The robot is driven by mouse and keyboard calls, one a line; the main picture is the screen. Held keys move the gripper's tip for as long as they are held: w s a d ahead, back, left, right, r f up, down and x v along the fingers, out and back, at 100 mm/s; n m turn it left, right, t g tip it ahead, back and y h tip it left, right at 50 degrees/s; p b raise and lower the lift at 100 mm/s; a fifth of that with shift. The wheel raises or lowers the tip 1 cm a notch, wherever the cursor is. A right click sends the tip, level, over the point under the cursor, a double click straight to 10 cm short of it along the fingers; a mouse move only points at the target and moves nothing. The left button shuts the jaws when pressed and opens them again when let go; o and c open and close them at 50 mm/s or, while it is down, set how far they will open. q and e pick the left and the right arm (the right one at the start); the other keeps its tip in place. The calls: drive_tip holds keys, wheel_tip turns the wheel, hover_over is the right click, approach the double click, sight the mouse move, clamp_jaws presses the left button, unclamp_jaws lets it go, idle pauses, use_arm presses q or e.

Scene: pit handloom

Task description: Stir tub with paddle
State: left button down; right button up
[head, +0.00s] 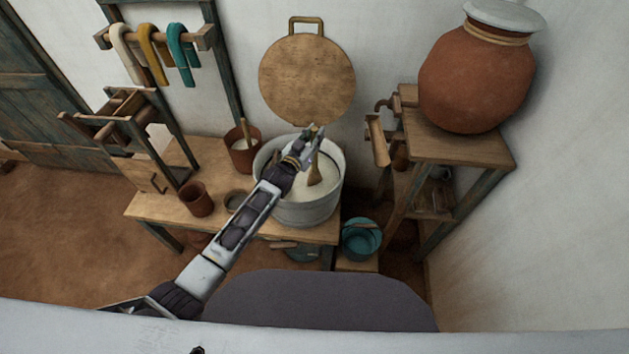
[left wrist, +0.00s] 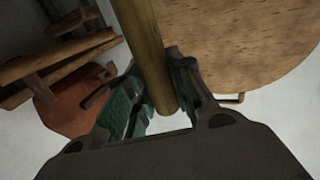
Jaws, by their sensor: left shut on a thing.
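A pale grey tub (head: 310,211) stands on the low wooden table, with whitish contents inside. A wooden paddle (head: 315,172) stands in the tub, its lower end in the contents. My left gripper (head: 316,134) is above the tub, shut on the paddle's upper handle. In the left wrist view the round handle (left wrist: 150,50) runs between the two fingers of the left gripper (left wrist: 160,95). My arm hides part of the tub's left side. The paddle's lowest end is hidden in the contents. My right gripper is not in view.
On the table (head: 155,212) stand a brown pot with a stick (head: 243,160) and a small brown cup (head: 196,200). A round wooden lid (head: 307,78) is against the wall behind. A stand with a clay jar (head: 475,80) is at right; a teal bucket (head: 361,238) is below.

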sight(312, 131)
use_arm(q)
drive_tip(key=shift+r+p, duration=0.45)
drive_tip(key=shift+r, duration=0.3)
drive_tip(key=shift+r+p, duration=0.7)
drive_tip(key=shift+r, duration=0.1)
drive_tip(key=shift+r+p, duration=0.95)
drive_tip(key=shift+r, duration=0.2)
drive_tip(key=shift+r+p, duration=1.35)
drive_tip(key=shift+r, duration=0.3)
drive_tip(key=shift+r+p, duration=1.65)
drive_tip(key=shift+r, duration=0.25)
wheel_tip(312, 131, up, 6)
drive_tip(key=shift+f+p, duration=0.2)
drive_tip(key=shift+p, duration=0.2)
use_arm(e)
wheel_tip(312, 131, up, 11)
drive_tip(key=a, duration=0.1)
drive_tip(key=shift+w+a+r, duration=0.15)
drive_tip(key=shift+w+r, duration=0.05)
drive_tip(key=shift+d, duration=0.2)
